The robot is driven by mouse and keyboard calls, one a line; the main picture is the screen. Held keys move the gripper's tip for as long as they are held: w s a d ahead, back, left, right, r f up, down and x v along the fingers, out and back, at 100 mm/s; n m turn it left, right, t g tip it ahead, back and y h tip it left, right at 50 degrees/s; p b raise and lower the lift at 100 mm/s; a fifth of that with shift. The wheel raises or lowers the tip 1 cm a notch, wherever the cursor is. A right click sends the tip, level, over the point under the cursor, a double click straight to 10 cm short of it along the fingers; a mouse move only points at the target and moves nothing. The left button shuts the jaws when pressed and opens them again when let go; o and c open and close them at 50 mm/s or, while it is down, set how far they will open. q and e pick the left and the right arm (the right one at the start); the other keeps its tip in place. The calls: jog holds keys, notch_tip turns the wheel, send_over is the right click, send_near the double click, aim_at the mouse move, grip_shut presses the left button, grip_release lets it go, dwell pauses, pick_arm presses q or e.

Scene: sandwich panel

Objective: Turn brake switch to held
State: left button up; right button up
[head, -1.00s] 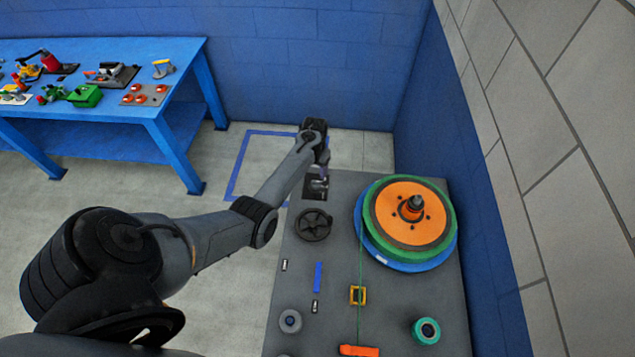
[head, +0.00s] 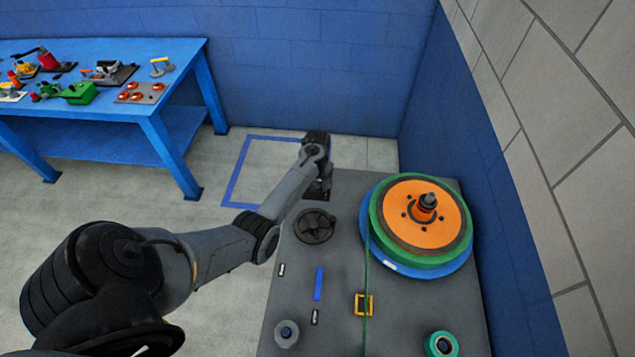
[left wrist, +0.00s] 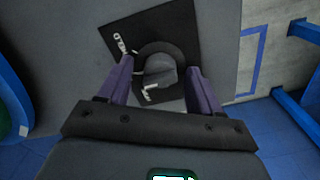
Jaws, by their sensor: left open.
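The brake switch shows in the left wrist view as a dark rounded knob (left wrist: 158,50) on a black square plate (left wrist: 190,20) with small white markings. I cannot read which setting it points to. My left gripper (left wrist: 160,68) is open, with its two purple fingers apart on either side of the knob. I cannot tell whether they touch it. In the head view my left gripper (head: 318,188) is over the panel's far left corner and hides most of the switch. My right gripper is not in view.
The grey panel (head: 335,265) carries a black handwheel (head: 315,226), a large orange, green and blue reel (head: 425,212), a yellow guide (head: 364,305) and a green roller (head: 441,345). A blue table (head: 180,65) with several items stands left. A blue wall is close on the right.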

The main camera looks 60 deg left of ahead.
pick_arm(q)
jog(key=c, duration=1)
jog(key=shift+r+m+p, duration=0.2)
jog(key=shift+m+p, duration=0.7)
jog(key=shift+p, duration=0.15)
jog(key=shift+c, duration=0.2)
jog(key=shift+m+p, duration=0.95)
jog(key=shift+m, duration=0.25)
jog(key=m+p, duration=0.1)
jog(key=m, duration=0.1)
jog(key=shift+m, duration=0.3)
jog(key=shift+f+m+p, duration=0.15)
jog(key=shift+m+p, duration=0.4)
jog(key=shift+m, duration=1.05)
